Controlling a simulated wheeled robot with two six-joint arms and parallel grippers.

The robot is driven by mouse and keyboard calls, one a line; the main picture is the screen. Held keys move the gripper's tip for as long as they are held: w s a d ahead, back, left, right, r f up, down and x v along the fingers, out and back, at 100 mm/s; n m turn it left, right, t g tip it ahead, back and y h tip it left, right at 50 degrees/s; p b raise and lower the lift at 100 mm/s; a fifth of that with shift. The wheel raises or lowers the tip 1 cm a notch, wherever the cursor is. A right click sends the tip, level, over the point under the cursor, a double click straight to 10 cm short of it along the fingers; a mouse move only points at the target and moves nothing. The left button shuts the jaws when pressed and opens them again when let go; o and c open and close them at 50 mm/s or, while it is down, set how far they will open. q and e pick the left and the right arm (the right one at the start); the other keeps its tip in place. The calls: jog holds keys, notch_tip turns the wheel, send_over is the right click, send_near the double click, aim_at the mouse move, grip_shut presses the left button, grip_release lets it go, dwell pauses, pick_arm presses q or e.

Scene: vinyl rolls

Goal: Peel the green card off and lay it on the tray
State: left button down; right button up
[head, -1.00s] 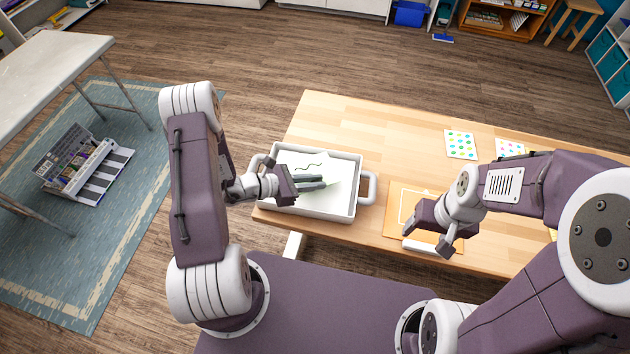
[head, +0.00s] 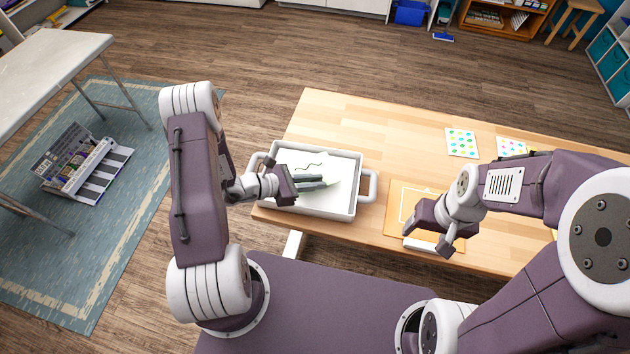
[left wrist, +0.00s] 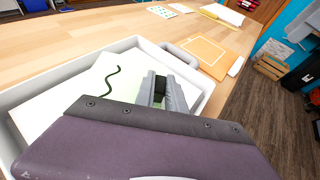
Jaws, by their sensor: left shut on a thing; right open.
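The white tray (head: 333,215) stands at the left end of the wooden table. Whether the card rests flat on the tray floor is hard to tell. My right gripper (head: 428,239) is open and empty over the orange board (head: 400,198).
A white bar (head: 420,247) lies at the board's near edge. Two dotted sheets (head: 461,143) lie at the back right of the wooden table (head: 385,135). The table's middle back is clear. The tray's raised walls and side handles (head: 369,187) surround the left gripper.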

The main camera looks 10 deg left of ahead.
pick_arm(q)
jog(key=shift+f, duration=0.1)
jog(key=shift+f+b, duration=0.65)
jog(key=shift+f+b, duration=0.6)
jog(key=shift+f, duration=0.05)
jog(key=shift+f, duration=0.1)
jog(key=shift+c, duration=0.6)
grip_release()
jog(key=shift+s+f, duration=0.1)
